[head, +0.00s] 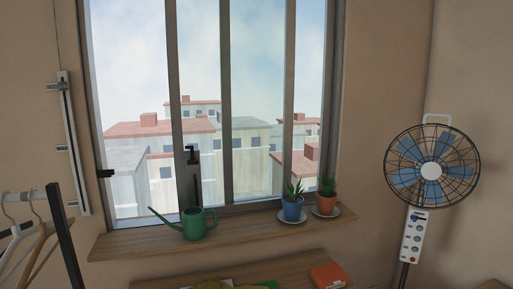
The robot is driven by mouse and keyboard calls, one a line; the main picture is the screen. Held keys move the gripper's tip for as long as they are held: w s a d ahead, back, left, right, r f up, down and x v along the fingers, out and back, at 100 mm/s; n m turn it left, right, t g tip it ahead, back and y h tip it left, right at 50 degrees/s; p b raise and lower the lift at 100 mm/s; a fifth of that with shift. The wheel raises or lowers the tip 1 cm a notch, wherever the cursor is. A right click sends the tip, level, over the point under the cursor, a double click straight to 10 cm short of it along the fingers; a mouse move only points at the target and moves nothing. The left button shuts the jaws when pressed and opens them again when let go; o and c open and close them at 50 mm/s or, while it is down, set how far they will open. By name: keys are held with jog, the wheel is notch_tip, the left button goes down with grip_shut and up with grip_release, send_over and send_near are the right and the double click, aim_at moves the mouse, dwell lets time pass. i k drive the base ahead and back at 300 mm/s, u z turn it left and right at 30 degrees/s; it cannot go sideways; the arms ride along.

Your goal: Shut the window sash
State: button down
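The window (210,100) fills the upper middle of the head view. Dark vertical bars divide it. One upright bar of the sash (174,70) stands right of the left frame, with a gap of clear view between them. A dark handle (194,165) shows low down, just right of that bar. A small black fitting (105,173) sits on the left frame. The view does not settle exactly how the sash panels overlap. My gripper is not in view.
A green watering can (192,224) stands on the wooden sill (125,242) before the window. Potted plants (292,207) (327,195) stand further right. A fan (431,170) is at right; a rack with hangers (62,235) is at left. An orange box (328,276) lies below.

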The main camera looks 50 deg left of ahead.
aim_at(188, 181)
jog(key=u, duration=1.2)
jog(key=i, duration=1.3)
jog(key=u, duration=0.9)
